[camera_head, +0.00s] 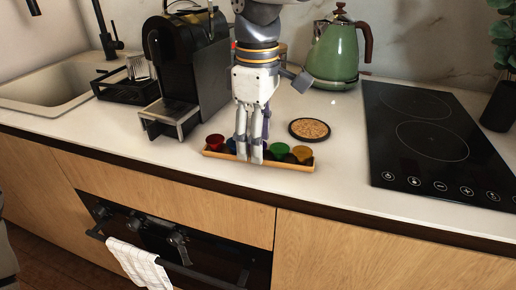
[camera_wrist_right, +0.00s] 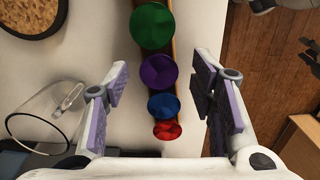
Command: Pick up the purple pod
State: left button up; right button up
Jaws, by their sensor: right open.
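The purple pod (camera_wrist_right: 158,72) shows from above in the right wrist view, in a row between the green pod (camera_wrist_right: 151,25) and the blue pod (camera_wrist_right: 163,105). My right gripper (camera_head: 249,157) is open over the pod tray (camera_head: 290,164) in the head view, and its fingers hide the purple pod there. In the wrist view the right gripper's fingers (camera_wrist_right: 160,80) stand apart on either side of the row, with the purple pod near the line between their tips. The fingers look clear of the pod; the height gap cannot be judged. My left gripper is not in view.
A red pod (camera_head: 214,142) and an orange-yellow pod (camera_head: 302,153) sit near the tray's ends. A coffee machine (camera_head: 174,60) stands left, a round cork trivet (camera_head: 309,129) and green kettle (camera_head: 335,52) behind. A black hob (camera_head: 436,135) lies right, with bare counter between.

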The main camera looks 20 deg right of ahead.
jog(key=shift+f, duration=0.25)
jog(key=c, duration=0.8)
jog(key=shift+w+r, duration=0.1)
